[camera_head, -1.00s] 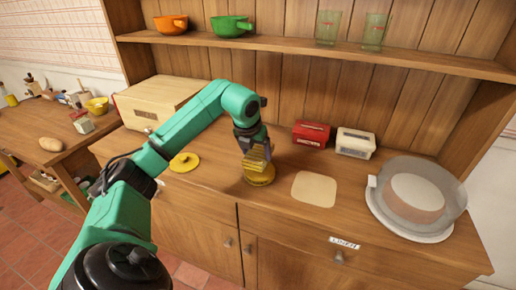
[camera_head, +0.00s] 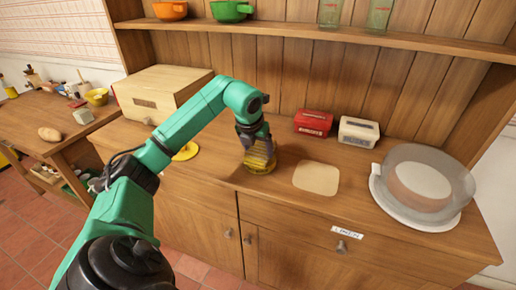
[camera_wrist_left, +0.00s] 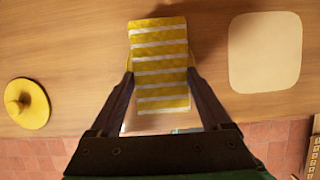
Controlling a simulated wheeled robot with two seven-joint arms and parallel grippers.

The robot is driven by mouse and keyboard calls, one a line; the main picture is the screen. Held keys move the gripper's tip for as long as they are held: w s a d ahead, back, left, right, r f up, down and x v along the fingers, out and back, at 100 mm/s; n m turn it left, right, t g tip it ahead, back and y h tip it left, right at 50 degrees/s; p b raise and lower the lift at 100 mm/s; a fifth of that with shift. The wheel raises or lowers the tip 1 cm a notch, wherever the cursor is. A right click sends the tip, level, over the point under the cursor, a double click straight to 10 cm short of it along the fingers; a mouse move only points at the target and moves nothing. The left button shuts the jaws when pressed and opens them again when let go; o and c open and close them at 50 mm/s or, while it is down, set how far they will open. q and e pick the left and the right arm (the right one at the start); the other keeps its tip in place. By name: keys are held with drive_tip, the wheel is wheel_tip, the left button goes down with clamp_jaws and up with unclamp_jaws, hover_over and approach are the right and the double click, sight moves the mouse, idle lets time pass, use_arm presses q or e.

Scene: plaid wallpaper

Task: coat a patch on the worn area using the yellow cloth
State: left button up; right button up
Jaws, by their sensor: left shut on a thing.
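My left gripper (camera_head: 253,138) is shut on the yellow cloth (camera_head: 260,151), which has pale stripes in the left wrist view (camera_wrist_left: 160,50). The cloth hangs down over a low round yellow tin (camera_head: 260,169) on the wooden counter. I cannot tell how far the cloth reaches into the tin, and the wrist view hides the tin behind the cloth. The worn area (camera_head: 316,178) is a pale rounded square on the counter, right of the tin. It also shows in the left wrist view (camera_wrist_left: 265,52). My right gripper is not in view.
A yellow lid (camera_wrist_left: 27,103) lies on the counter left of the tin. A red box (camera_head: 313,123) and a cream box (camera_head: 358,131) stand behind the worn area. A covered cake stand (camera_head: 424,187) is at the right. A wooden bread box (camera_head: 160,93) stands back left.

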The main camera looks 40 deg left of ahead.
sight(258, 151)
use_arm(q)
drive_tip(key=shift+f+b, duration=0.35)
drive_tip(key=shift+f, duration=0.15)
idle(1.2)
wheel_tip(258, 151, up, 7)
drive_tip(key=p, duration=0.6)
drive_tip(key=shift+r+p, duration=0.1)
drive_tip(key=shift+p, duration=0.3)
